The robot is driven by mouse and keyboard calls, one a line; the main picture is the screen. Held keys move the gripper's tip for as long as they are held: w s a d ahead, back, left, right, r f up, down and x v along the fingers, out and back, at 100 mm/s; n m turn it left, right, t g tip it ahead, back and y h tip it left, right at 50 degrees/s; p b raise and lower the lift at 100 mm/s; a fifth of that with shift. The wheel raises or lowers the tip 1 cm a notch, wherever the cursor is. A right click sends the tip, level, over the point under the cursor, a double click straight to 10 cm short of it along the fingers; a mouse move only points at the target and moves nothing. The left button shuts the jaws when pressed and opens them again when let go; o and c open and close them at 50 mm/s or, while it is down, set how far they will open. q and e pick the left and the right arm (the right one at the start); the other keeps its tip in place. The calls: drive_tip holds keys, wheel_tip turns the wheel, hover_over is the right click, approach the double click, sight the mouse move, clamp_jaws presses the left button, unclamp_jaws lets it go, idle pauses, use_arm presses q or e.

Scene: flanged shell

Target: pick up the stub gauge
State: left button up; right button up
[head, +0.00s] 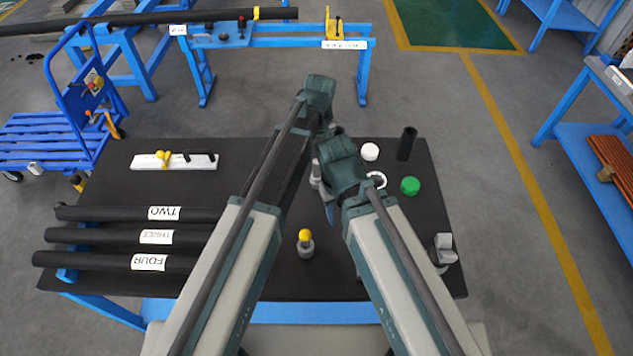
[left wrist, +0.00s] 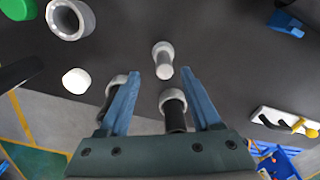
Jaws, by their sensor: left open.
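No label marks the stub gauge, so I cannot tell for certain which piece it is. In the left wrist view a short grey stub with a wider round head (left wrist: 163,60) stands on the dark table, just past the fingertips. A black piece with a grey collar (left wrist: 174,112) shows between the fingers. Another grey-collared dark piece (left wrist: 110,92) is partly hidden by the left-hand finger. My left gripper (left wrist: 158,82) is open and above them, with no piece visibly gripped. In the head view my arms hide its fingers. My right gripper (head: 332,211) shows only a blue finger part.
A white cap (head: 370,152), black tube (head: 407,144), white ring (head: 381,180) and green cap (head: 410,186) stand right of my arms. A yellow-knobbed grey piece (head: 305,248) is nearer. Labelled black pipes (head: 110,235) and a white board (head: 145,162) lie at left.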

sight(317, 161)
use_arm(q)
drive_tip(key=f+b, duration=0.2)
drive_tip(key=f, duration=0.1)
drive_tip(key=f+b, duration=0.1)
drive_tip(key=b, duration=0.1)
drive_tip(key=shift+w+a+f, duration=0.15)
drive_tip(key=shift+a+f, duration=0.05)
drive_tip(key=shift+a, duration=0.2)
drive_tip(key=shift+f+b, duration=0.5)
drive_tip(key=shift+b, duration=0.1)
drive_tip(key=shift+r, duration=0.1)
drive_tip(key=shift+c, duration=0.3)
clamp_jaws()
idle(0.4)
